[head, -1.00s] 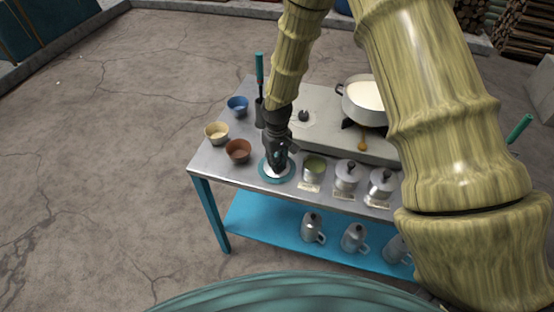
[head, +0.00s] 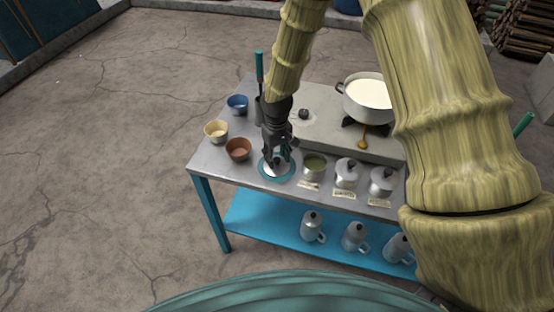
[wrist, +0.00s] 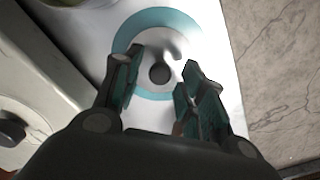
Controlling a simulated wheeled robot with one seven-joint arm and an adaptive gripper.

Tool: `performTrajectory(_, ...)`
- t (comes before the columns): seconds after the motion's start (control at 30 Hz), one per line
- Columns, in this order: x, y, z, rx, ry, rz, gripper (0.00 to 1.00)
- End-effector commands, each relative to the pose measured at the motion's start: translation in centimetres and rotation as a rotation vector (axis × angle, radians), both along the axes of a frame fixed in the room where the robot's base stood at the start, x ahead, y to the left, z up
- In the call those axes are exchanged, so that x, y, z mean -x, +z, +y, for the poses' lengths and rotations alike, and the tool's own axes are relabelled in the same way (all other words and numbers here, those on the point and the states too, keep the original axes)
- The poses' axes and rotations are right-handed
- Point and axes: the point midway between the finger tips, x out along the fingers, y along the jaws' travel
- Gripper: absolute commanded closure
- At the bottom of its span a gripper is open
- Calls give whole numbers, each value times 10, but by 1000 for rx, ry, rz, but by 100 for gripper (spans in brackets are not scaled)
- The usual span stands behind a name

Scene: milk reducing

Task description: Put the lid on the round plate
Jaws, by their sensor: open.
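The round plate (head: 262,172) with a teal rim lies near the table's front edge, and it also shows in the wrist view (wrist: 150,18). The silver lid (wrist: 150,52), with a dark round knob on top, rests in the middle of the plate, inside the teal ring. In the head view the lid (head: 271,173) is partly hidden by my fingers. My gripper (head: 279,162) is open above the lid. In the wrist view my gripper (wrist: 163,62) has its fingers spread on either side of the knob, with a gap around it.
An open pot with green contents (head: 315,163) stands just right of the plate, beside lidded pots (head: 346,175). Brown (head: 238,149), cream (head: 216,131) and blue (head: 238,104) bowls stand left. A large white pot (head: 368,97) is at the back.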

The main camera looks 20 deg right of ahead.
Motion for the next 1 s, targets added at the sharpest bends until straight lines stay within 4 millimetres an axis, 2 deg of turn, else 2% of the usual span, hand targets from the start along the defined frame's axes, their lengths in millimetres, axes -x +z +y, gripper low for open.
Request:
performTrajectory(0.7,0,86,0,0,0,-2,59)
performTrajectory(1.0,0,102,0,-1,0,0,59)
